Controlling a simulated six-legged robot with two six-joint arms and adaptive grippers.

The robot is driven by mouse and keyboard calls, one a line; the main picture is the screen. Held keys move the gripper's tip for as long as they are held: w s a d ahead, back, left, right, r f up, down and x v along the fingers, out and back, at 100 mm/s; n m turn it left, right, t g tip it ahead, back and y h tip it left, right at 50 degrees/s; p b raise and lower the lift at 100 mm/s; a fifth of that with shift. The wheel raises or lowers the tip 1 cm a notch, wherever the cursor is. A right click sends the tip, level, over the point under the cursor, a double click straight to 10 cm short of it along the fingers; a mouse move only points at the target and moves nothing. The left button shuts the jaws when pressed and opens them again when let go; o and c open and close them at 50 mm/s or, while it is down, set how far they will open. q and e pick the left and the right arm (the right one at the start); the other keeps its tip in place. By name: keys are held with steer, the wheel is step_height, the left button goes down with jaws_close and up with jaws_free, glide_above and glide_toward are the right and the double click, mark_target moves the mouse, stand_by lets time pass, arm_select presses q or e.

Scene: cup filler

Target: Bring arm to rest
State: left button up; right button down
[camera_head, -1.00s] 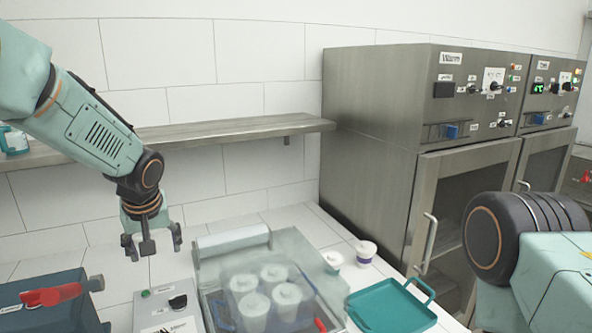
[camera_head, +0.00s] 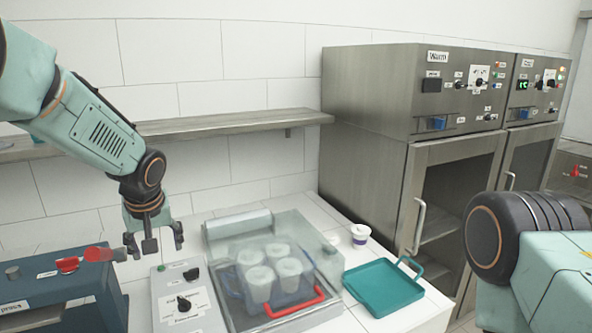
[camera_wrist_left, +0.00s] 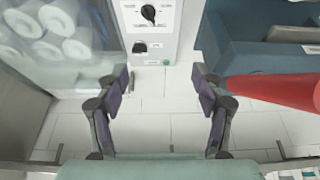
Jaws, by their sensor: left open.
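My left gripper (camera_head: 153,240) is open and empty. It hangs fingers down above the bench, between the blue press and the clear-lidded box. In the left wrist view its two fingers (camera_wrist_left: 160,100) stand apart with only the tiled bench top between them. My right arm shows at the right edge as a mint link with a black joint, and its gripper is out of view.
A blue press (camera_head: 62,290) with a red handle stands close left of my left gripper. Steel warmers (camera_head: 365,110) stand behind.

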arm_select(q)
steer(key=s+d+f+m+g+h, duration=0.1)
steer(key=s+d+f, duration=0.2)
steer(key=s+f, duration=0.65)
steer(key=s+d+f+m+g+h, duration=0.1)
steer(key=s+d+f+m, duration=0.15)
steer(key=s+f, duration=0.65)
steer(key=s+f+m+g, duration=0.1)
steer(key=s+f, duration=0.4)
steer(key=s, duration=0.8)
steer(key=s+f+m+g, duration=0.1)
steer(key=s+f, duration=0.5)
steer(key=s, duration=0.7)
step_height(320, 180, down, 22)
steer(key=b, duration=2.2)
steer(key=shift+w+d, duration=0.35)
steer(key=shift+d, duration=0.1)
arm_select(e)
step_height(320, 180, down, 22)
steer(key=s, duration=0.1)
steer(key=shift+d+f, duration=0.15)
arm_select(q)
steer(key=shift+w+n, duration=0.2)
steer(key=shift+n, duration=0.05)
arm_select(e)
steer(key=shift+w, duration=0.2)
arm_select(q)
steer(key=shift+s, duration=0.15)
arm_select(e)
steer(key=shift+s, duration=0.15)
